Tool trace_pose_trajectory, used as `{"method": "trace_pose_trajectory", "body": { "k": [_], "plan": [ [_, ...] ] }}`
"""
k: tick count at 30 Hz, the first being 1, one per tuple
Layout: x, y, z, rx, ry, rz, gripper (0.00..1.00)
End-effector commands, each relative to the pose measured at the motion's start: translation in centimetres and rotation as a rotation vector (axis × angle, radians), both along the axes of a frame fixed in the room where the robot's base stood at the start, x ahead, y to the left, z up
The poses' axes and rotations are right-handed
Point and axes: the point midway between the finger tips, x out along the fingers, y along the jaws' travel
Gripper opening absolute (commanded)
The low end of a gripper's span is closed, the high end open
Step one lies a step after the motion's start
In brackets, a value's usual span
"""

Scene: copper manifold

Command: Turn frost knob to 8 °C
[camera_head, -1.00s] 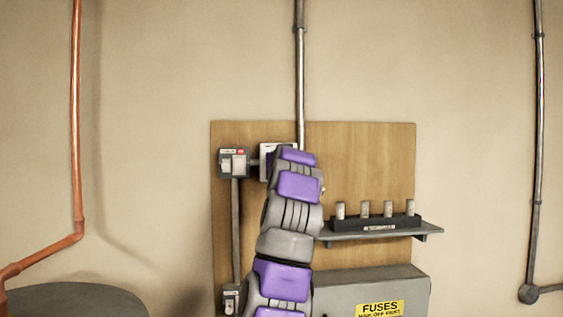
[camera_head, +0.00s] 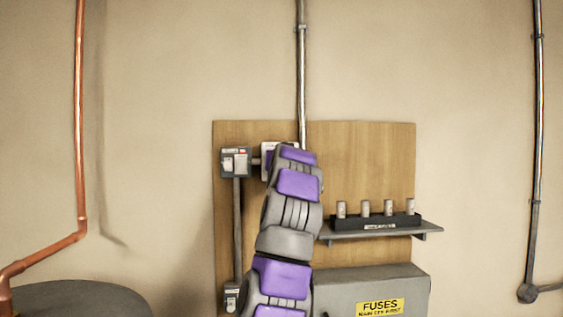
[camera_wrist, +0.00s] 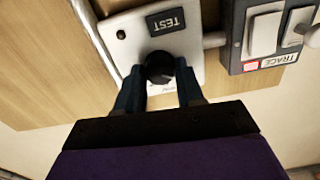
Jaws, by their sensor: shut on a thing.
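The frost knob, a round black knob (camera_wrist: 160,67), sits on a white plate (camera_wrist: 118,57) in the wrist view, where the picture is upside down. My gripper (camera_wrist: 159,85) is shut on the knob, with one dark finger on each side of it. A label reading TEST shows on the plate beyond the knob. The knob's scale and pointer are hidden or too small to read. In the head view my purple and grey arm covers the knob and most of the white plate (camera_head: 267,148).
A grey switch box (camera_head: 235,162) is beside the plate; its switches (camera_wrist: 265,34) and TRACE label show in the wrist view. A shelf (camera_head: 380,232) with several fuses stands right of my arm, above a grey FUSES box (camera_head: 345,285). Copper pipe (camera_head: 80,130) runs at left.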

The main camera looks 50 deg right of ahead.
Motion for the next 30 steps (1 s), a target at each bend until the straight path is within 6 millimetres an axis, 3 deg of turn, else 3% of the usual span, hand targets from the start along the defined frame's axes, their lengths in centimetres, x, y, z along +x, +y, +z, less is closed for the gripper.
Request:
{"method": "trace_pose_trajectory", "body": {
  "k": [30],
  "plan": [
    [-0.23,-0.09,0.16,0.693,-0.588,0.002,0.07]
  ]
}}
